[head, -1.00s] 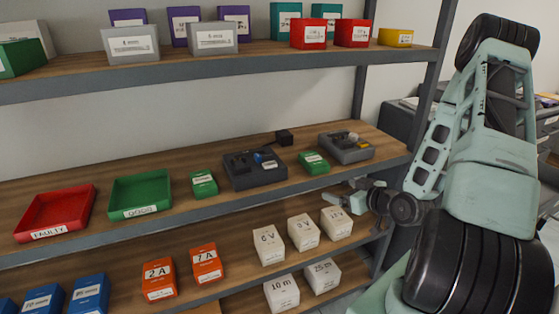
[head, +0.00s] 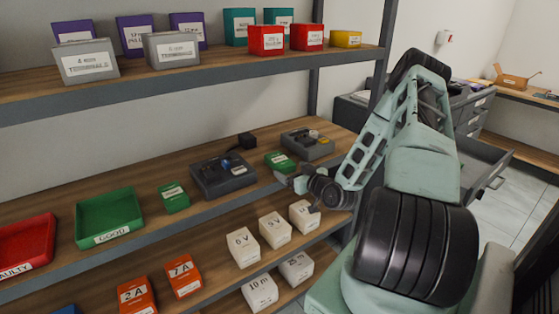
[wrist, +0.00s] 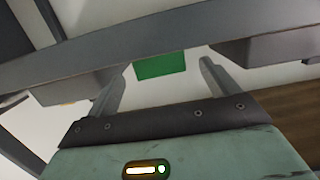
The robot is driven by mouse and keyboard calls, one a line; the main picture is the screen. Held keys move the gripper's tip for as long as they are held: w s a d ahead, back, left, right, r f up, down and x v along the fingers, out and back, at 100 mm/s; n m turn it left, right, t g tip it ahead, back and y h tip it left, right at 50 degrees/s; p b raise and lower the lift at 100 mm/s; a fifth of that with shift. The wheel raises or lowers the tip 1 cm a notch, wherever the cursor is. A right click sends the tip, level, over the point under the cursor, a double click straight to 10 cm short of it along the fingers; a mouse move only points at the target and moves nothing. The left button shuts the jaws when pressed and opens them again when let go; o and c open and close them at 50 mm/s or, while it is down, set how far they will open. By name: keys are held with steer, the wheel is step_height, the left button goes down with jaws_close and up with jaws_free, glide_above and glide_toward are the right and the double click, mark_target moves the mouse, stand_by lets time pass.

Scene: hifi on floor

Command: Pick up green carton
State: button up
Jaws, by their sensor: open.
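Two green cartons with white labels stand on the middle shelf. One green carton (head: 280,160) is between two grey devices, and the other green carton (head: 173,196) is to the left of the left device. My gripper (head: 283,177) is at the shelf's front edge, just in front of the right-hand carton. In the wrist view, which looks upside down, my gripper (wrist: 160,84) is open with its two fingers apart. A plain green carton face (wrist: 160,66) shows in the gap, beyond the fingertips. Nothing is held.
Grey devices (head: 222,174) and (head: 307,144) flank the carton. A green tray (head: 108,207) marked GOOD and a red tray (head: 28,235) lie left. White boxes (head: 243,247) stand on the shelf below. The upper shelf (head: 200,83) runs overhead. An open drawer (head: 480,168) is at right.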

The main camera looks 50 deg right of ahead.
mark_target(283, 166)
steer(key=shift+p+x, duration=1.25)
steer(key=shift+x, duration=1.75)
steer(key=shift+d, duration=0.1)
steer(key=c, duration=1.2)
